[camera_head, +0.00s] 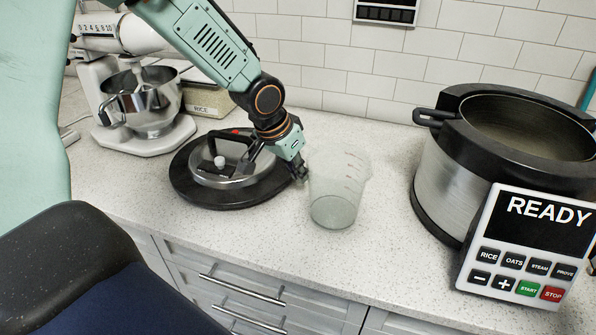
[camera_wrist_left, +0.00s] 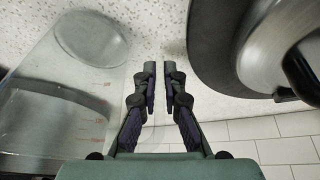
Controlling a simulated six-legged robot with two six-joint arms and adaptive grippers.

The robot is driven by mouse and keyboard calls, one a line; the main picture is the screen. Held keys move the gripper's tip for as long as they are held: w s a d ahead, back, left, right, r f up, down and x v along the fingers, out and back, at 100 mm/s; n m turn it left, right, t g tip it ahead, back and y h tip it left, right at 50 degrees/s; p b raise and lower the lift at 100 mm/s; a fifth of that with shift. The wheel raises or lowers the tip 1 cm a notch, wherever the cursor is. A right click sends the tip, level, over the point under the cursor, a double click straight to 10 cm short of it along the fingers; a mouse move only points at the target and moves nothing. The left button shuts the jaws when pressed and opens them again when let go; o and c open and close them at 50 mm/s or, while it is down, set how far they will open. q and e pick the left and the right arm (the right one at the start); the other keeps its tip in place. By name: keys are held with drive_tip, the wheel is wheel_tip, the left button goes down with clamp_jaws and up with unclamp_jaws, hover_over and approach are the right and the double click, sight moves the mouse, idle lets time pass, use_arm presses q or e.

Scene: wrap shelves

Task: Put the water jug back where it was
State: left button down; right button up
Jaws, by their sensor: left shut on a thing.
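The water jug (camera_head: 340,195) is a clear measuring jug with red marks, upright at the counter's middle. Whether it rests on the counter or hangs just above it is hard to tell. My left gripper (camera_head: 301,174) is at the jug's left side, shut on its clear handle, which barely shows. In the left wrist view, the jug (camera_wrist_left: 55,105) fills the left side and the fingers of my left gripper (camera_wrist_left: 150,72) are nearly together beside it. My right gripper is out of view.
A round lid (camera_head: 235,165) on a black disc lies left of the jug. A large cooker (camera_head: 440,175) with a READY panel (camera_head: 530,245) stands at the right. A stand mixer (camera_head: 140,105) and a RICE box (camera_head: 205,103) are at the back left. Counter in front of the jug is clear.

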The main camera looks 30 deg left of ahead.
use_arm(q)
drive_tip(key=shift+w+a+f, duration=0.1)
drive_tip(key=shift+w+a, duration=0.1)
drive_tip(key=shift+a, duration=0.15)
drive_tip(key=shift+s+d, duration=0.2)
drive_tip(key=shift+d, duration=0.55)
drive_tip(key=c, duration=1.9)
unclamp_jaws()
drive_tip(key=shift+a, duration=0.1)
drive_tip(key=o, duration=0.4)
drive_tip(key=shift+w+a+f, duration=0.15)
drive_tip(key=shift+a+f, duration=0.1)
drive_tip(key=shift+a, duration=0.25)
drive_tip(key=shift+o, duration=0.2)
drive_tip(key=shift+d+r, duration=0.25)
drive_tip(key=shift+d, duration=0.2)
drive_tip(key=shift+a+r, duration=0.15)
drive_tip(key=shift+r, duration=0.2)
drive_tip(key=v, duration=1.2)
drive_tip(key=shift+p, duration=0.4)
